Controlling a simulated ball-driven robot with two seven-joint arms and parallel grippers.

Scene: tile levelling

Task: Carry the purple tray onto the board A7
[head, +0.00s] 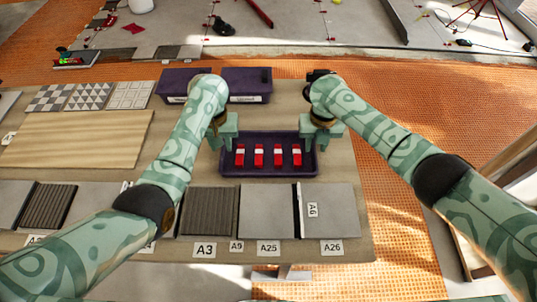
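The purple tray (268,173) sits level at the middle right of the work surface, with several red blocks with white bands inside. My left gripper (222,145) is at the tray's left end, its fingers apart and pointing down around the end wall. My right gripper (317,145) is at the right end in the same way. The fingertips are partly hidden, and contact with the walls cannot be made out. A wide pale wooden board (75,138) lies at the left. A white label (9,139) beside it is not readable, so I cannot tell which board is A7.
Two purple bins (247,82) stand behind the tray. Patterned tiles (88,97) lie at the back left. Grey and ribbed tiles (210,212) with labels A3, A9, A25, A6 and A26 line the front. Bare surface lies between the tray and the wooden board, partly under my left arm.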

